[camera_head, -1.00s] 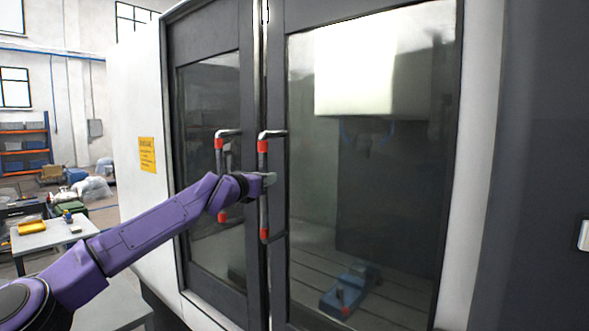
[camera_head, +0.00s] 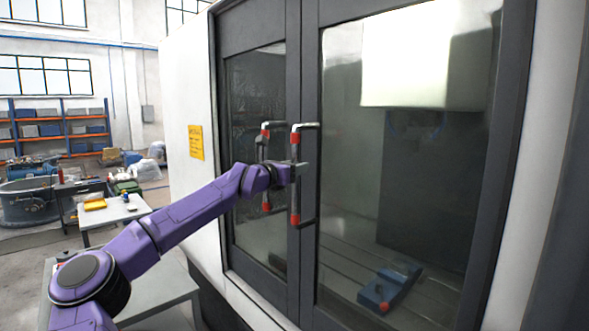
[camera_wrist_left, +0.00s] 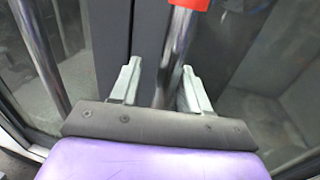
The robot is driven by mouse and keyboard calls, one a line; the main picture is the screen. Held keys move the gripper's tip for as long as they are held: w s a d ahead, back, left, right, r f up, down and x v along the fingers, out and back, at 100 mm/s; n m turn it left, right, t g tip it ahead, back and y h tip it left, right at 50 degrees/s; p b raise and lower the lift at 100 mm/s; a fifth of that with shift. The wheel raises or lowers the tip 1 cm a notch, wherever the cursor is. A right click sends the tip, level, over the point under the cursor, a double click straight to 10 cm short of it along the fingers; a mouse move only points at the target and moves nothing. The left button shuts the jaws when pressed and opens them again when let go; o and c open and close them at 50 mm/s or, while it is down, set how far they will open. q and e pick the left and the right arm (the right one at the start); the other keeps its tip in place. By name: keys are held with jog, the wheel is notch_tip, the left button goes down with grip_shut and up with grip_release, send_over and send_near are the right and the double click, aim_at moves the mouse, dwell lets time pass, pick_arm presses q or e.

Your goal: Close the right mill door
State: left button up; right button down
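The right mill door (camera_head: 345,190) is a dark-framed panel with a large window. Its edge appears to meet the left mill door (camera_head: 292,60), with no clear gap visible between them. The right door's handle (camera_head: 296,200) is a vertical metal bar with red ends; it also shows in the left wrist view (camera_wrist_left: 180,35). My left gripper (camera_head: 296,170) is at this handle. In the left wrist view, the fingers of my left gripper (camera_wrist_left: 160,85) stand apart with the bar between them, with room on the bar's left side. My right gripper is not in view.
The left door's handle (camera_head: 262,148) is close beside my left gripper. Inside the mill, a blue vise (camera_head: 388,288) sits on the bed. A small table (camera_head: 100,215) and shelves (camera_head: 60,128) stand at the left.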

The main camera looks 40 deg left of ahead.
pick_arm(q)
jog(key=shift+f, duration=0.1)
jog(key=s+b, duration=0.6)
jog(key=s, duration=0.4)
jog(key=shift+s+d+b, duration=0.25)
jog(key=shift+d+b, duration=0.1)
jog(key=shift+d, duration=0.05)
jog(key=shift+a, duration=0.1)
